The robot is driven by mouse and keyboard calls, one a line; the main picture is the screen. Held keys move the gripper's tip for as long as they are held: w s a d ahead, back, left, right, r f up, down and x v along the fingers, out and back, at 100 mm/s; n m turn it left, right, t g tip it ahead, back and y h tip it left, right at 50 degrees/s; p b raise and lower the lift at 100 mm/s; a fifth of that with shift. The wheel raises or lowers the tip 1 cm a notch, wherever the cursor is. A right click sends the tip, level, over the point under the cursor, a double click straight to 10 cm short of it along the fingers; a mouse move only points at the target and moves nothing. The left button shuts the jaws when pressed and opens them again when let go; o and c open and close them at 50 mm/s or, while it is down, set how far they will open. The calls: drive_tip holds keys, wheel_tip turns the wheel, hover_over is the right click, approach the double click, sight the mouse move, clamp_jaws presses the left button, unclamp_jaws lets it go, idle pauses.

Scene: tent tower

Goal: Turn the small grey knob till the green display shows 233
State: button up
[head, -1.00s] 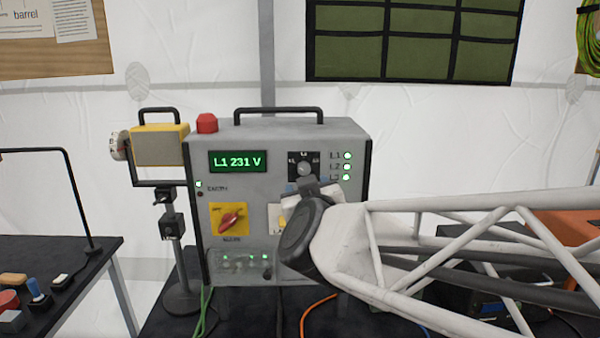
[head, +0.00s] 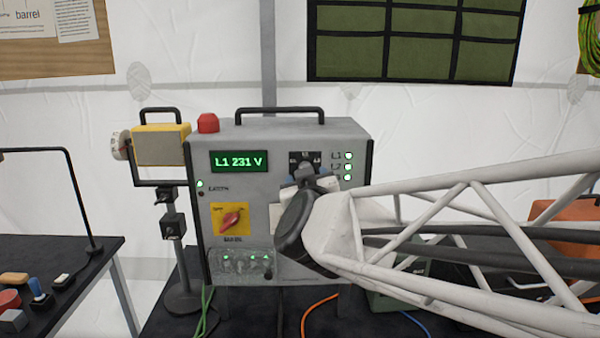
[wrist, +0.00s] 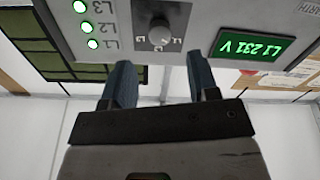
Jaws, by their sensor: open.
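The small grey knob (wrist: 159,35) sits on a dark square plate with several white marks around it, shown upside down in the wrist view. In the head view its plate (head: 304,159) is at the panel's upper right, and my gripper partly covers the knob. The green display (head: 238,161) reads "L1 231 V"; it also shows inverted in the wrist view (wrist: 252,49). My gripper (wrist: 161,68) is open and empty. Its two blue-grey fingers point towards the panel, one to each side of the knob in the picture, with no contact visible.
The grey box (head: 285,133) also carries a red rotary switch (head: 230,219) on yellow, a red button (head: 208,123) on top, and green lamps (head: 348,167) right of the knob. A yellow instrument (head: 162,145) stands close at its left. Cables hang below.

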drive_tip(key=shift+w, duration=2.7)
drive_tip(key=c, duration=0.9)
drive_tip(key=shift+m, duration=0.4)
drive_tip(key=m, duration=1.1)
